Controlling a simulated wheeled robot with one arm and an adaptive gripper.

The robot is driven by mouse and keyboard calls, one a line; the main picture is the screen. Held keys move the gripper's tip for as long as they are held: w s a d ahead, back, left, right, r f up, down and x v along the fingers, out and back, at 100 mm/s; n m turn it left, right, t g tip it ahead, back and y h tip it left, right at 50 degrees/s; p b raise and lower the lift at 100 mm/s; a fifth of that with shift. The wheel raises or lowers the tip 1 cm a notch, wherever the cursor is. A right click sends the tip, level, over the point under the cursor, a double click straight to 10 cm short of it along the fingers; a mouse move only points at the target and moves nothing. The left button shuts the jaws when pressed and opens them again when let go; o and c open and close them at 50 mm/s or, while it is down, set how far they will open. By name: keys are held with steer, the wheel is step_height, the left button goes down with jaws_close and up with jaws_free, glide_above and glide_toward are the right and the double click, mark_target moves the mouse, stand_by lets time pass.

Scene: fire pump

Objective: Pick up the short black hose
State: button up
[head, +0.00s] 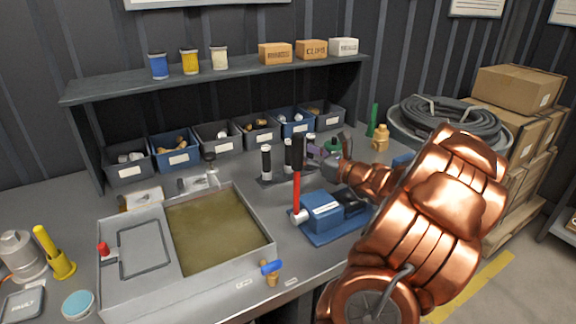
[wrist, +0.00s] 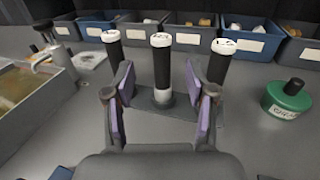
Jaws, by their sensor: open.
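Three black hoses with white marked tops stand upright in a dark rack (wrist: 208,106). In the wrist view they are a left hose (wrist: 113,50), a middle hose (wrist: 161,68) and a right hose (wrist: 219,62). I cannot tell for sure which is the short one. My gripper (wrist: 159,85) is open and empty, its purple-padded fingers to either side of the middle hose in the picture, with gaps on both sides. In the head view my gripper (head: 317,153) is at the rack's right side, and one hose (head: 266,160) stands clear at the left.
A green container with a black cap (wrist: 287,98) stands right of the rack. A row of labelled bins (head: 218,137) stands behind. A grey tank (head: 140,285) is to the left.

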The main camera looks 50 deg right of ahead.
mark_target(289, 144)
steer(key=shift+w+d+r+p, duration=0.1)
steer(key=shift+w+p, duration=0.15)
steer(key=shift+w, duration=1.5)
steer(key=shift+w+r+p, duration=0.1)
steer(key=shift+w+p, duration=0.15)
steer(key=shift+w, duration=1.5)
jaws_close()
